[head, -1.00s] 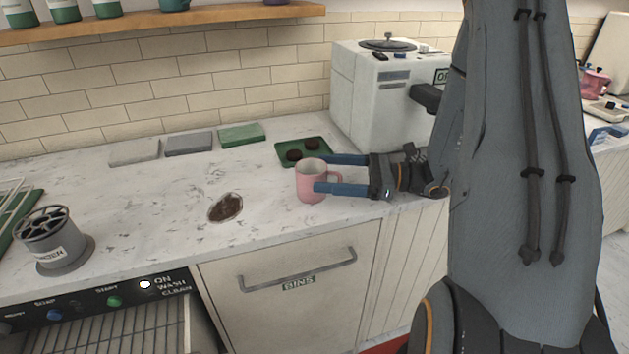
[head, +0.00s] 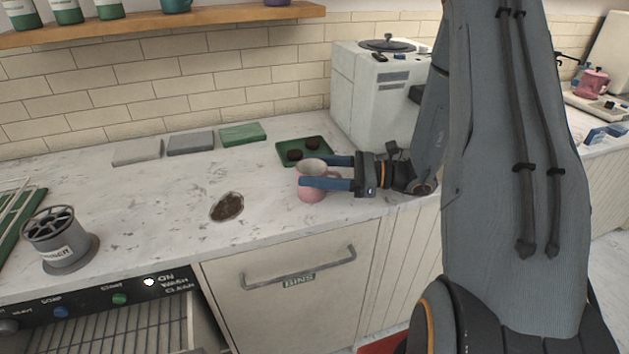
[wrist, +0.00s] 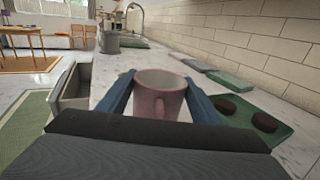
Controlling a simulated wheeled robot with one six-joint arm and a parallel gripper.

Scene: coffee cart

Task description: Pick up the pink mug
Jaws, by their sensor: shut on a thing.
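The pink mug (head: 311,192) stands upright on the marble counter, close to its front edge. Its inside looks empty. My gripper (head: 314,172) reaches in from the right, with its blue fingers on either side of the mug, shut on it. In the wrist view the mug (wrist: 160,92) sits between the two fingers, its handle turned toward the camera. The near finger hides part of the mug in the head view.
A green tray (head: 286,158) with two dark round pucks lies just behind the mug. A white machine (head: 372,95) stands behind my arm. A brown spill (head: 227,207) lies to the left. Several folded cloths lie along the wall. A grey canister (head: 62,240) stands far left.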

